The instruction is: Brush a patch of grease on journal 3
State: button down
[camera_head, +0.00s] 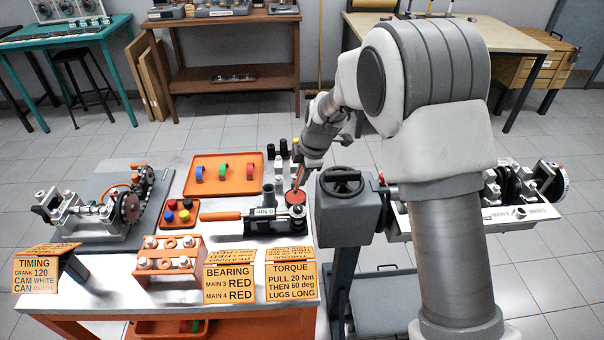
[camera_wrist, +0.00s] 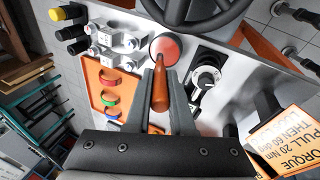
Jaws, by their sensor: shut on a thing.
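My gripper (camera_head: 303,168) points down over the right part of the workbench. In the wrist view my gripper (camera_wrist: 161,82) is shut on a brush with an orange-brown handle (camera_wrist: 160,95). The handle (camera_head: 299,177) also shows in the head view. Its lower end is at a round pot with a red top (camera_wrist: 166,47), seen also in the head view (camera_head: 295,197); I cannot tell whether the bristles are inside or just above it. The engine on the stand (camera_head: 520,190) is at the right, partly behind my arm. I cannot make out journal 3.
A torque wrench (camera_head: 225,216) lies just left of the pot. An orange tray (camera_head: 238,160) with coloured rings is behind it. The stand's handwheel (camera_head: 341,183) is close on the right. Signs (camera_head: 290,282) line the bench's front edge.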

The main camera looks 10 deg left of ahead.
jog(key=shift+f+b, duration=0.7)
jog(key=shift+b, duration=0.2)
dwell(2.2)
jog(key=shift+r+p, duration=1.7)
jog(key=shift+r, duration=1.9)
